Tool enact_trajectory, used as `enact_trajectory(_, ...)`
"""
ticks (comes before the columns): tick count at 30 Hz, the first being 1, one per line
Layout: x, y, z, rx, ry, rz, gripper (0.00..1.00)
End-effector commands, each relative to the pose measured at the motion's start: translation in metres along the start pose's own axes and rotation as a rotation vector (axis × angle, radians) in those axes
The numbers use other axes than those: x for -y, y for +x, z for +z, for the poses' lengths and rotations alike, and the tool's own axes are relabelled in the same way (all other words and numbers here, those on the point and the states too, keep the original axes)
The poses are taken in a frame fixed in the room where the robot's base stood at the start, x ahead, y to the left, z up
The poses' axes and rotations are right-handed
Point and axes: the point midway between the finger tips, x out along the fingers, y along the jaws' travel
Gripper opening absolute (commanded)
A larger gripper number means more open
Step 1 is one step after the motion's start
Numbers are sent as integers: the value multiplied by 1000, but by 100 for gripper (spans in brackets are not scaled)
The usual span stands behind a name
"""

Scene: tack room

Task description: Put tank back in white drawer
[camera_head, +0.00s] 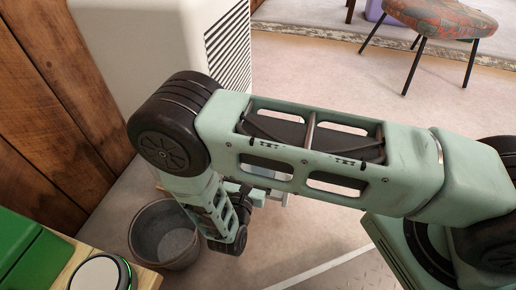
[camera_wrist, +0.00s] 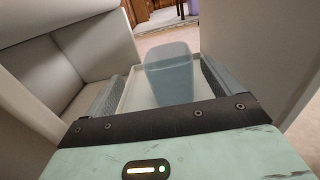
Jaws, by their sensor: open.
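A blue-grey, see-through tank (camera_wrist: 168,80) stands upright in the wrist view, between the two fingers of my gripper (camera_wrist: 163,82). The gripper is open, with one grey ridged pad on each side of the tank. The left pad looks apart from it; whether the right pad touches it I cannot tell. A pale tray-like surface (camera_wrist: 131,88) shows around the tank, with white walls (camera_wrist: 62,68) to the left and right; they may be the white drawer, but I cannot tell. In the head view my arm hides the tank and the fingers.
A white vented cabinet (camera_head: 135,42) stands by the wood-plank wall (camera_head: 45,95). A grey bucket (camera_head: 150,240) is on the floor below my wrist. A green box (camera_head: 30,250) and a round device (camera_head: 98,275) are at lower left. A stool (camera_head: 440,18) stands far back; floor between is clear.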

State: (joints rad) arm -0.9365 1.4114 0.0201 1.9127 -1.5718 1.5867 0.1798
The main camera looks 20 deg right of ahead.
Motion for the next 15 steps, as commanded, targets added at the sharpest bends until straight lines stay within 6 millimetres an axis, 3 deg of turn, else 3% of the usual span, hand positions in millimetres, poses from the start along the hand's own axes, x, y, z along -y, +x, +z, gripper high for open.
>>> enact_trajectory(6,0,-31,1,0,-1,2,90)
enact_trajectory(15,0,-39,-1,0,0,-1,90)
